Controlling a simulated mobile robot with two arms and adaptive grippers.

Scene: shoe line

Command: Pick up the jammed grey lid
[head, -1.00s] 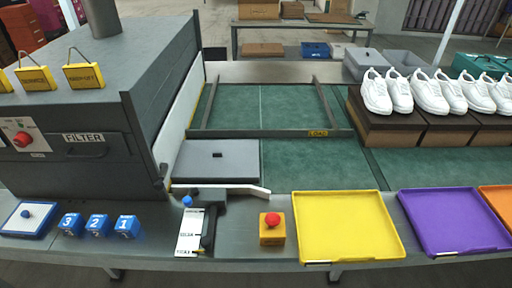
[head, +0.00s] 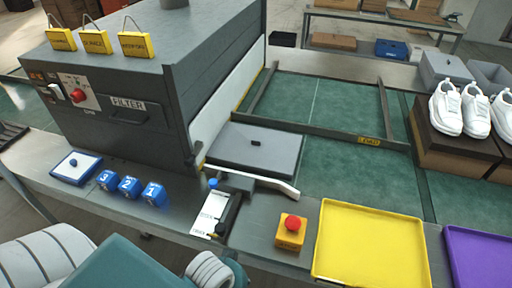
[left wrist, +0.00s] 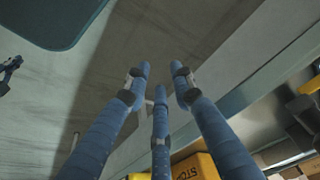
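The grey lid (head: 256,148) lies flat on the green belt beside the machine's white side wall. It has a small black knob on top, and its near edge is by a white angled bar (head: 262,180). My left arm shows at the bottom left of the head view, but its fingers are outside that picture. In the left wrist view my left gripper (left wrist: 160,80) has its blue fingers apart with nothing between them. The lid is not seen in that view. My right gripper is in neither view.
A dark machine marked FILTER (head: 130,105) stands left of the lid. A lever unit (head: 217,212), red button on a yellow box (head: 291,232), blue numbered blocks (head: 130,186) and a yellow tray (head: 370,245) line the front ledge. White shoes (head: 447,108) sit on boxes at right.

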